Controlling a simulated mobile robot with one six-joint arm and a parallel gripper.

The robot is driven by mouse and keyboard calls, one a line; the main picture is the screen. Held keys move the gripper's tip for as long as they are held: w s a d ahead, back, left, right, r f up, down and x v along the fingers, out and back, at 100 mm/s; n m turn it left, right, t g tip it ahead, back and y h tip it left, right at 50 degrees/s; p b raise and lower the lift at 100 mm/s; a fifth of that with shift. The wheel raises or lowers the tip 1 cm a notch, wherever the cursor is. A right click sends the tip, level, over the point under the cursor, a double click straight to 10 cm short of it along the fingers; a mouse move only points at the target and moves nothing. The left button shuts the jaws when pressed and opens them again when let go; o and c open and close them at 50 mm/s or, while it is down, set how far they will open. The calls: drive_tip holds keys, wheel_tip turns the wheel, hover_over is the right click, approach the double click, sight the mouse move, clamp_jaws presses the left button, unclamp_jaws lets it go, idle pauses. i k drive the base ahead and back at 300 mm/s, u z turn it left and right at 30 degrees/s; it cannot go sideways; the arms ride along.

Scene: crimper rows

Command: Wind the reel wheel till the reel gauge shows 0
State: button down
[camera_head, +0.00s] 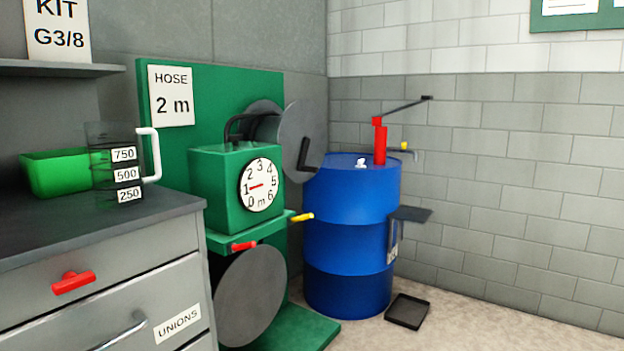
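The green reel box (222,190) sits on a green shelf against a green panel. Behind and right of the box are grey reel discs (293,130) with a black crank-like handle (304,153) at the right side. A large dark grey disc (252,296) stands below the shelf; I cannot tell which disc is the reel wheel. My gripper is not in view.
A "HOSE 2 m" sign (171,96) hangs on the panel. A blue drum (345,230) with a red pump (380,143) stands close right. Red (243,246) and yellow (302,217) handles stick out by the shelf. A drawer cabinet (130,262) stands left.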

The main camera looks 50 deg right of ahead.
sight(302, 133)
drive_tip(key=u, duration=0.05)
drive_tip(key=k, duration=1.3)
drive_tip(key=z, duration=0.4)
drive_tip(key=i, duration=1)
drive_tip(key=z, duration=0.05)
